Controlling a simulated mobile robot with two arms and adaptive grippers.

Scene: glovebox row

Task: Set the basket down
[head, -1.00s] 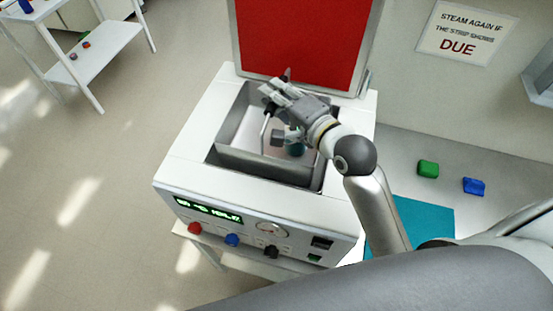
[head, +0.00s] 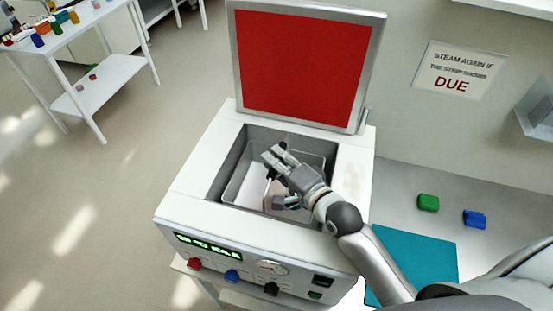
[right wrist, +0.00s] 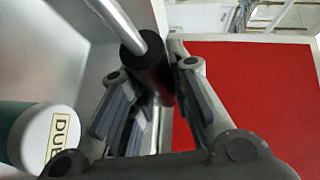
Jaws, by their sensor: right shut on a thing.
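The grey metal basket (head: 234,186) is inside the open chamber of the white bench machine (head: 187,185). My right gripper (head: 275,157) reaches down into the chamber over the basket. In the right wrist view its fingers (right wrist: 152,85) are shut on the black grip (right wrist: 147,62) of the basket's metal handle. A jar with a white lid marked "DU..." (right wrist: 48,140) stands beside the handle in that view. The gripper and forearm hide part of the basket. I cannot tell whether its underside touches the chamber floor. My left gripper is not in view.
The machine's red-faced lid (head: 300,65) stands open behind the chamber. A teal mat (head: 420,262), a green block (head: 428,203) and a blue block (head: 475,219) lie on the bench at the right. A white shelf table (head: 100,85) stands at the far left.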

